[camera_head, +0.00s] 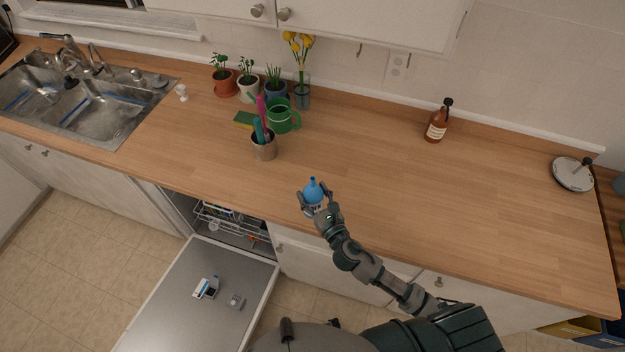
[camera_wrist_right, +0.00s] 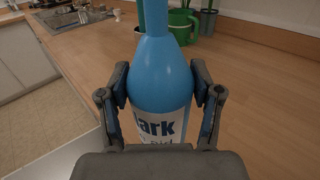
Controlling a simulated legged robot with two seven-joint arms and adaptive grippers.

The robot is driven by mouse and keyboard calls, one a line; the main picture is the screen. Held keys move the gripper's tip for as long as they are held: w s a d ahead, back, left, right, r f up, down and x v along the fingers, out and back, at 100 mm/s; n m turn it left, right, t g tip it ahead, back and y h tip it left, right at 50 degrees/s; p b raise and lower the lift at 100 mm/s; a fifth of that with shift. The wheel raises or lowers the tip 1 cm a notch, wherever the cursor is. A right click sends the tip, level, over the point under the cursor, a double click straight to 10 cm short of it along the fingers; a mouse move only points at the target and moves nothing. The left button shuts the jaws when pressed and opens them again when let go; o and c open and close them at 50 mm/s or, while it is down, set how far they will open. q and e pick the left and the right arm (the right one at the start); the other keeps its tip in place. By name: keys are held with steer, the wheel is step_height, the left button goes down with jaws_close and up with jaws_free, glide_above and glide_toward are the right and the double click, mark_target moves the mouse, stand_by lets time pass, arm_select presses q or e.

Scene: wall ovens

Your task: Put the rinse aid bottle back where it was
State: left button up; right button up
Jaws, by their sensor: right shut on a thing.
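The blue rinse aid bottle (camera_head: 313,190) stands upright at the front edge of the wooden counter in the head view. It fills the middle of the right wrist view (camera_wrist_right: 160,75), with dark lettering on a white label. My right gripper (camera_head: 317,202) is shut on the bottle, with one finger on each side of it; it also shows in the right wrist view (camera_wrist_right: 162,105). I cannot tell whether the bottle's base touches the counter. My left gripper is not in view.
The dishwasher door (camera_head: 205,298) hangs open below, left of my arm. A utensil cup (camera_head: 264,150), a green watering can (camera_head: 281,119) and potted plants stand at the back left. A brown bottle (camera_head: 437,124) stands at the back right. The counter (camera_head: 375,165) between is clear.

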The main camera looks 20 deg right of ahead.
mark_target(322, 195)
steer(key=w+d+f, duration=0.2)
steer(key=w+f, duration=0.2)
steer(key=w, duration=0.3)
steer(key=shift+w+f+b, duration=0.25)
steer(key=shift+w+b, duration=0.05)
steer(key=o, duration=1.1)
steer(key=shift+a, duration=0.3)
steer(key=shift+c, duration=0.2)
steer(key=shift+o, duration=1.4)
steer(key=shift+a, duration=0.2)
arm_select(q)
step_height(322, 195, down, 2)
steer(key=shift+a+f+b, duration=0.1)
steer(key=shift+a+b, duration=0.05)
steer(key=shift+b, duration=0.65)
arm_select(e)
steer(key=s+d, duration=0.2)
steer(key=s, duration=1)
steer(key=shift+d+r, duration=0.15)
steer(key=shift+d, duration=0.05)
